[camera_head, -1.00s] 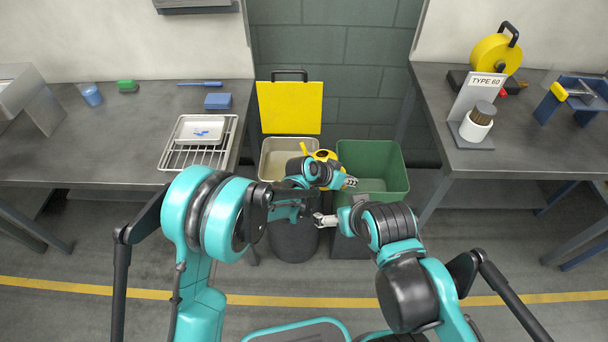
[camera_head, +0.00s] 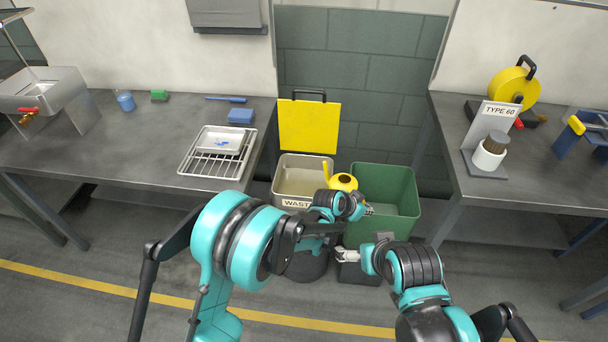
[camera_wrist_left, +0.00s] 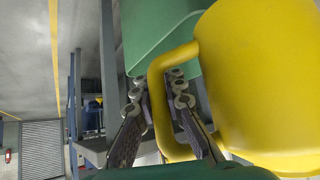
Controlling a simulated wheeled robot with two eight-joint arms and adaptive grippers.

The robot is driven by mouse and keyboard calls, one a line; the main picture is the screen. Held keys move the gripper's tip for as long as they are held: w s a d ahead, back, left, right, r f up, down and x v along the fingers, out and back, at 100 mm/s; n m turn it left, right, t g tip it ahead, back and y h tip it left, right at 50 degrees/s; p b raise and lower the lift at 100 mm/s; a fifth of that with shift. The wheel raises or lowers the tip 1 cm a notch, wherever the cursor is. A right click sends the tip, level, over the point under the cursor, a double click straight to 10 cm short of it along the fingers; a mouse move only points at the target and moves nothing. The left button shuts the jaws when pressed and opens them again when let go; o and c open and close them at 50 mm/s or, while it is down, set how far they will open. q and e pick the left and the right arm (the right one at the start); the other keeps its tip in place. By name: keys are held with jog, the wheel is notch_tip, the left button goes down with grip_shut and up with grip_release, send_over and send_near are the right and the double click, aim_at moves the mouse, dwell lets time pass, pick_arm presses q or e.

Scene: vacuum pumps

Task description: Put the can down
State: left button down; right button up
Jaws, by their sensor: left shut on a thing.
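The yellow can (camera_head: 343,182) shows small in the head view, over the gap between the WASTE bin (camera_head: 293,203) and the green bin (camera_head: 400,185). In the left wrist view the can's round body (camera_wrist_left: 265,75) fills the right side, with its looped handle (camera_wrist_left: 161,120) to the left. My left gripper (camera_wrist_left: 160,90) is shut on the handle, one finger on each side; it also shows in the head view (camera_head: 367,209), partly hidden by its arm. My right gripper (camera_head: 347,255) is low in front of the green bin, and its finger gap is unclear.
The left table (camera_head: 100,150) holds a wire rack (camera_head: 202,167) with a white tray, a blue block and a cup. The right table (camera_head: 525,185) holds a TYPE 60 sign (camera_head: 500,110) and a brush pot. A yellow panel (camera_head: 308,126) stands behind the WASTE bin.

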pick_arm(q)
notch_tip(320, 180, up, 2)
jog(key=shift+p, duration=0.35)
jog(key=shift+a, duration=0.1)
